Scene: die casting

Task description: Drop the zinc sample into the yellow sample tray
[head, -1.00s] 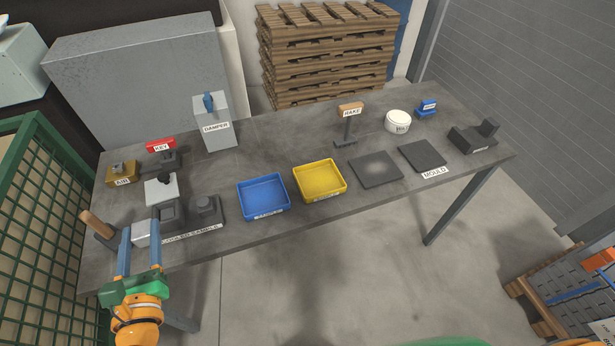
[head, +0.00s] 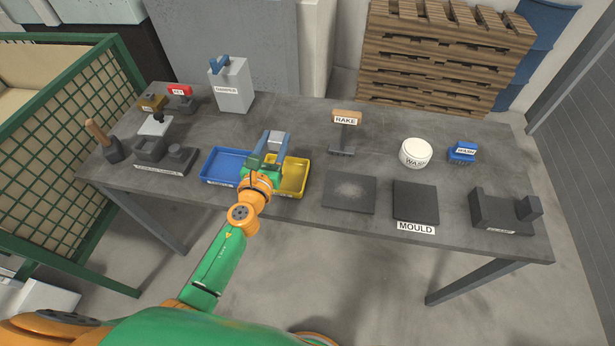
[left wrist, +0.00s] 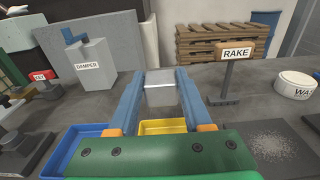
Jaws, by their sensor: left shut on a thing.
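The zinc sample is a silver-grey metal block (left wrist: 161,92). It sits between the blue fingers of my left gripper (head: 272,145), which is shut on it; the gripper also shows in the left wrist view (left wrist: 160,88). The yellow sample tray (head: 299,180) stands on the table, partly covered by my gripper in the head view. In the left wrist view its yellow floor and rim (left wrist: 163,128) show between the fingers, below the block. The block appears to be held above the tray, not resting in it. My right gripper is not in view.
A blue tray (head: 222,164) adjoins the yellow tray's left. Dark plates (head: 349,195) lie to its right. The rake on its stand (head: 344,135) and the damper box (head: 231,88) stand farther back. The table behind the trays is mostly clear.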

